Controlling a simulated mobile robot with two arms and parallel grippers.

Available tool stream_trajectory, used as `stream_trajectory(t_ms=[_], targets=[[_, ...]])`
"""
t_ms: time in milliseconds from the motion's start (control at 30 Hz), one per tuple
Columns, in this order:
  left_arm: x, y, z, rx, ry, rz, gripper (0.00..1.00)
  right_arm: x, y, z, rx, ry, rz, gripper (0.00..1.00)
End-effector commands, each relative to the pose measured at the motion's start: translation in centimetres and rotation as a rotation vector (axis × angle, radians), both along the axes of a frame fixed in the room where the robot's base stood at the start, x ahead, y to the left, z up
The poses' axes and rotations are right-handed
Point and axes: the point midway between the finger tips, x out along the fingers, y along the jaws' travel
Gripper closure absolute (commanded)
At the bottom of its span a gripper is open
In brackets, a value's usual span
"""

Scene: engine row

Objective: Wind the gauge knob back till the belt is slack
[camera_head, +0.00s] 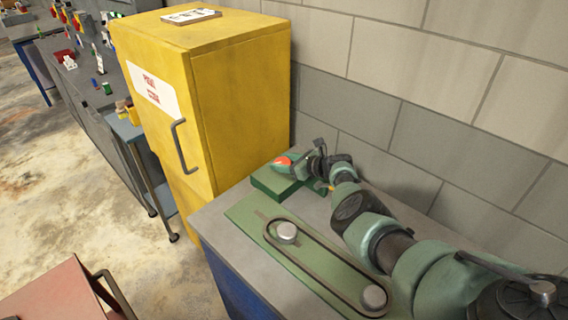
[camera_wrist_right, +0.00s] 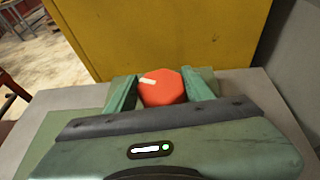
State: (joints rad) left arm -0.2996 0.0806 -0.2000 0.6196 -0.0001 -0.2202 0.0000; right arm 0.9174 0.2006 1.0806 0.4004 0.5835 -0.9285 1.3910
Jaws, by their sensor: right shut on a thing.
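The red gauge knob (camera_wrist_right: 162,88), with a pale mark on its upper left, sits between the two green fingers of my right gripper (camera_wrist_right: 160,92) in the right wrist view. My right gripper is shut on it. In the head view the knob (camera_head: 283,161) shows as an orange-red spot at the green gauge block (camera_head: 268,183), partly hidden by the gripper (camera_head: 290,164). The dark belt (camera_head: 338,254) runs around two grey pulleys (camera_head: 286,232) (camera_head: 374,297) on a green plate (camera_head: 248,213). Its two long sides look nearly straight. My left gripper is not in view.
A yellow cabinet (camera_head: 240,105) stands close behind the bench (camera_head: 213,222). A block wall (camera_head: 430,125) runs along the right side. A red-topped stand (camera_head: 58,295) is at the lower left, with open floor (camera_head: 80,180) beyond it.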

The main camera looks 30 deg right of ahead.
Motion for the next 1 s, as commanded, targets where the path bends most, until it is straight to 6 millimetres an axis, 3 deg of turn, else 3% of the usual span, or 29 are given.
stream_trajectory(t_ms=[133,167,200,233,633,833,1000], targets=[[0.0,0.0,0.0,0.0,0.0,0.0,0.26,0.3,0.0,0.5,0.002,-0.008,-0.005,0.88],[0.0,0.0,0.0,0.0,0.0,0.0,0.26,0.3,0.0,0.5,0.002,-0.008,-0.005,0.42],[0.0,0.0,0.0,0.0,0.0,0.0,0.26,0.3,0.0,0.4,0.002,-0.007,-0.004,0.31],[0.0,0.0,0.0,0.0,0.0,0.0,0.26,0.2,0.0,0.4,0.002,-0.007,-0.004,0.26],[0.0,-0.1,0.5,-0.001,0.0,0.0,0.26,-0.3,-0.1,0.4,0.001,-0.001,-0.002,0.26],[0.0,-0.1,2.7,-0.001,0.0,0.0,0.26,-2.2,-0.9,1.6,-0.001,0.0,-0.003,0.26],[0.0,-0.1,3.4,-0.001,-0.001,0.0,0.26,-4.1,-1.8,2.2,0.0,-0.001,-0.002,0.26]])
